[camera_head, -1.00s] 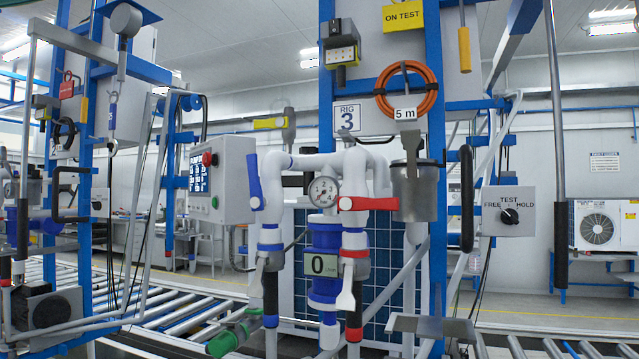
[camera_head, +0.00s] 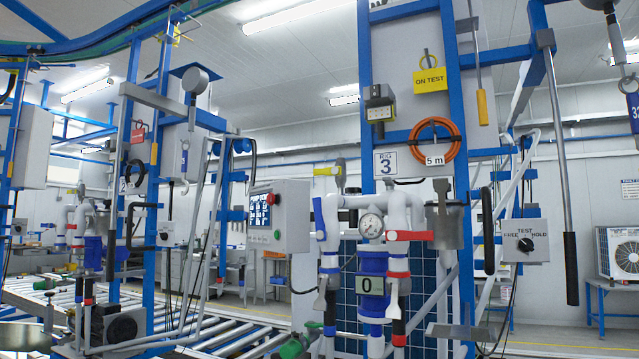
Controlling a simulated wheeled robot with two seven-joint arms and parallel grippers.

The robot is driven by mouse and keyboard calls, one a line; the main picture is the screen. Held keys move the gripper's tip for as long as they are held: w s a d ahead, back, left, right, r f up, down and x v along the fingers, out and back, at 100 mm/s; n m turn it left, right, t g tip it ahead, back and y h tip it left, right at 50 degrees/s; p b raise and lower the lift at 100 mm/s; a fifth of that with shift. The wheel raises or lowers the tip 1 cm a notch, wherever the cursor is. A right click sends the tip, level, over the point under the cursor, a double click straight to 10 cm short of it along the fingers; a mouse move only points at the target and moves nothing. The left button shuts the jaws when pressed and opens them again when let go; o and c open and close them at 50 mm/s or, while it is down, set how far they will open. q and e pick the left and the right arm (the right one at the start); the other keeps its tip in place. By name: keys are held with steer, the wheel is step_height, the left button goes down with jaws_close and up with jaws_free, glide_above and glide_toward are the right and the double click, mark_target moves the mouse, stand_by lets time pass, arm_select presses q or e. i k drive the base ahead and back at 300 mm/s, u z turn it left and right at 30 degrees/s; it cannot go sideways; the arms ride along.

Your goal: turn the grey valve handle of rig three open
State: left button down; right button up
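Light grey levers hang down on the left leg (camera_head: 321,297) and the right leg (camera_head: 396,292). Another grey handle-like piece (camera_head: 442,195) stands upright in front of the metal pot (camera_head: 447,226). I cannot tell which grey one is the named valve handle. Neither of my grippers is in view.
A round gauge (camera_head: 371,226) and a blue pump body with a "0" display (camera_head: 369,284) sit between the legs. A control box (camera_head: 279,216) is to the left. A roller conveyor (camera_head: 215,335) runs along the floor. Another rig (camera_head: 105,250) stands at left.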

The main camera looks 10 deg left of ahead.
mark_target(389, 184)
steer(key=u, duration=1.1)
steer(key=i, duration=1.25)
steer(key=z, duration=2.05)
